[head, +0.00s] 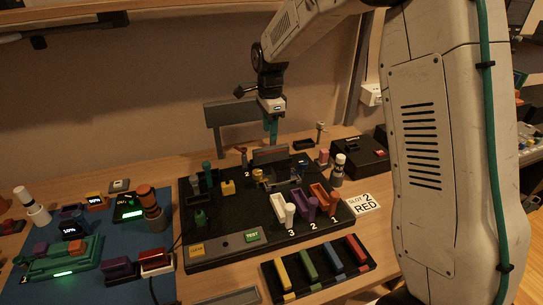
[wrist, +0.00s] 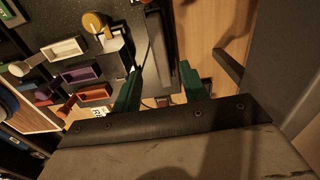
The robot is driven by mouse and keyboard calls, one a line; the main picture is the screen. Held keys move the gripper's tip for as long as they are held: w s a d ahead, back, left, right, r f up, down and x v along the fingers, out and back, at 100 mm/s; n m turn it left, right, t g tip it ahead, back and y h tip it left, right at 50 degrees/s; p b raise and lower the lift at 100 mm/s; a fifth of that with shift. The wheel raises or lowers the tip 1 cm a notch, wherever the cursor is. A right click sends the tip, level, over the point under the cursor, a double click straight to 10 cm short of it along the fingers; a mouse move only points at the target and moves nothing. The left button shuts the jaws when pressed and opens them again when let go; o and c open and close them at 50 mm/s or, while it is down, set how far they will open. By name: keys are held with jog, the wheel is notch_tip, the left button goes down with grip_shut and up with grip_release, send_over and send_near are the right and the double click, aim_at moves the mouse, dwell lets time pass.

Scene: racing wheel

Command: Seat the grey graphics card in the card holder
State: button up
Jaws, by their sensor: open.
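My gripper (head: 270,130) hangs with its green fingers pointing down over the back edge of the black board (head: 215,258). Its fingers are apart in the wrist view (wrist: 161,80), with no object clearly held. A grey slab (head: 270,154), which looks like the graphics card, stands near the board's back edge, just below the fingers. A long dark grey bar in the wrist view (wrist: 160,48) lies beyond and between the fingertips; it may be the same slab. I cannot tell which part is the card holder, or whether the slab sits in it.
White, purple and orange trays (head: 305,205) line the board's front right. A grey panel on posts (head: 231,113) rises behind the board. A black box (head: 358,155) stands right, near a "SLOT 2 RED" sign (head: 363,203). Colored bars (head: 318,267) lie in front; a blue mat (head: 35,285) is left.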

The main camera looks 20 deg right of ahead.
aim_at(271, 147)
jog(key=f, duration=0.8)
jog(key=shift+w+d+f, duration=0.1)
jog(key=shift+d+f, duration=0.05)
jog(key=shift+d, duration=0.05)
grip_shut()
